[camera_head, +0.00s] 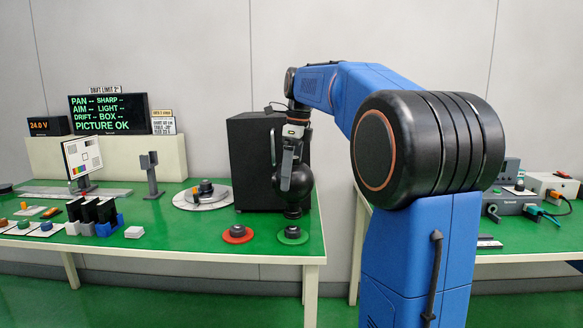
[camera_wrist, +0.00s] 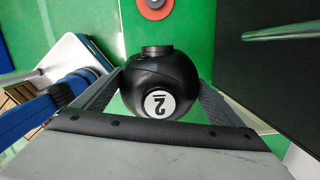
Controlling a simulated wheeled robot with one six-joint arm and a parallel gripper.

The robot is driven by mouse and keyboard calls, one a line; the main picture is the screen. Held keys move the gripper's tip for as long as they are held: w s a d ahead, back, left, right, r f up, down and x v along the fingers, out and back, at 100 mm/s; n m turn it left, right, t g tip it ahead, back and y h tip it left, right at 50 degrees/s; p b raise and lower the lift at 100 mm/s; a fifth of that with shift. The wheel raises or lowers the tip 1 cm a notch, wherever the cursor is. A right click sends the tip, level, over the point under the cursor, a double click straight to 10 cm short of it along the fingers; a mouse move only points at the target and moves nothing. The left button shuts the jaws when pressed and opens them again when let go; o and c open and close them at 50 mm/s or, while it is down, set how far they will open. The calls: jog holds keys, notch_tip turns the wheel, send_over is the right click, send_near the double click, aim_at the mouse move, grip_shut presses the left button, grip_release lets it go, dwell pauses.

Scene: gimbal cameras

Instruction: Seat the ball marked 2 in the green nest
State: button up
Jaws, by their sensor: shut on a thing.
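The black ball marked 2 (camera_wrist: 160,85) is between the two fingers of my gripper (camera_head: 289,168), which is shut on it. The white disc with the 2 faces the wrist camera, with the digit upside down there. In the head view the ball (camera_head: 300,180) hangs upright, with a short dark neck at its underside. The green nest (camera_head: 293,237), a green disc with a dark raised middle, is on the table near its front right corner. The ball appears just above it, with a small gap showing. In the wrist view the ball hides the nest.
A red nest (camera_head: 237,235) lies left of the green one. A tall black box (camera_head: 250,150) stands close behind the ball. A round pale plate (camera_head: 202,198) with a dark fitting is further left. Blue and black holders (camera_head: 100,215) stand at the left.

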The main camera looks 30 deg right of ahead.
aim_at(291, 188)
jog(key=shift+f, duration=2.3)
dwell(0.8)
jog(key=o, duration=1.6)
jog(key=shift+o, duration=0.2)
jog(key=r, duration=0.5)
jog(key=s+d+r, duration=0.1)
jog(key=r, duration=1.1)
jog(key=shift+s+d+r, duration=0.15)
jog(key=shift+s+d, duration=0.05)
jog(key=s+a+f+n+t, duration=0.2)
jog(key=s+a+f+n, duration=1)
jog(key=s+f+n, duration=0.25)
jog(key=s+a+f+n+t, duration=0.1)
jog(key=s+a+f+n, duration=0.1)
jog(key=s+f+n, duration=0.4)
jog(key=s+a+f+n+h, duration=0.1)
jog(key=s+f+n, duration=0.5)
jog(key=f, duration=0.9)
jog(key=s+a, duration=0.1)
jog(key=s, duration=0.1)
jog(key=shift+s+a+f+t, duration=0.3)
jog(key=shift+s+a+t, duration=0.05)
jog(key=shift+a+t, duration=0.05)
